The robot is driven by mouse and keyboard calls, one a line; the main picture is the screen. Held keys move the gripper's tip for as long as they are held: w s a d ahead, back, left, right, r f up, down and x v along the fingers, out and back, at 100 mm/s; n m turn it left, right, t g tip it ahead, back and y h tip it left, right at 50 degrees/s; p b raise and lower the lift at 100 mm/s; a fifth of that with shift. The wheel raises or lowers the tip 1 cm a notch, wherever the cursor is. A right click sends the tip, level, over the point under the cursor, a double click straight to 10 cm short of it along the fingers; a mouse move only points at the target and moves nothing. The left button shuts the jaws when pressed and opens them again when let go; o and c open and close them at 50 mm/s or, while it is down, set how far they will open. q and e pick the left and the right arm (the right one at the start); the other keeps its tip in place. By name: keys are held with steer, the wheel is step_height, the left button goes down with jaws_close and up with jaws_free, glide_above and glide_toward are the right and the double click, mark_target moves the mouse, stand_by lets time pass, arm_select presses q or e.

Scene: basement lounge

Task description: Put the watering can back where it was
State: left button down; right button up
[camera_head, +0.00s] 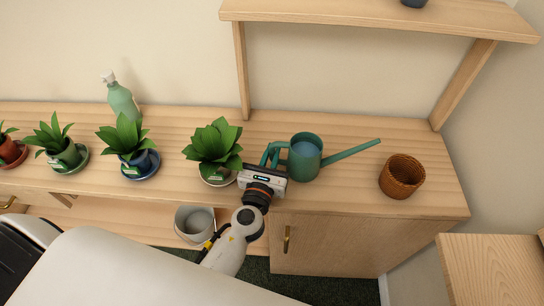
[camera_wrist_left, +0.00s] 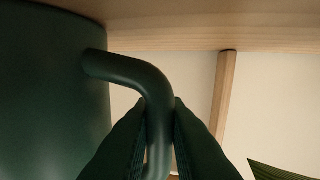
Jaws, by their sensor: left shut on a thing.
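The green watering can (camera_head: 304,157) is upright at the wooden cabinet top, its spout pointing right and its handle to the left. Its open top shows a bluish inside. My left gripper (camera_head: 266,165) is at the handle side. In the left wrist view the gripper (camera_wrist_left: 160,135) is shut on the can's curved handle (camera_wrist_left: 142,75), with a dark finger on each side. The can's body (camera_wrist_left: 50,85) fills the left of that view. I cannot tell whether the can's base touches the cabinet top. My right gripper is not in view.
A leafy potted plant (camera_head: 214,145) stands just left of the gripper, with more potted plants on saucers beyond. A woven basket (camera_head: 402,175) stands to the right, under the spout's side. A raised shelf (camera_head: 380,15) is above. A grey pot (camera_head: 194,222) sits below the cabinet top.

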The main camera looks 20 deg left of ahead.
arm_select(q)
steer(key=shift+r, duration=0.1)
steer(key=c, duration=1.4)
jaws_free()
steer(key=shift+c, duration=0.2)
steer(key=shift+o, duration=0.2)
steer(key=s+b, duration=0.1)
steer(key=s, duration=0.2)
steer(key=s+b, duration=0.1)
steer(key=s, duration=0.3)
steer(key=s+d+b, duration=0.1)
steer(key=s, duration=0.3)
steer(key=shift+s+f+b, duration=0.15)
steer(key=shift+f+b, duration=0.05)
steer(key=shift+b, duration=0.15)
steer(key=shift+s+r, duration=0.15)
steer(key=shift+s, duration=0.25)
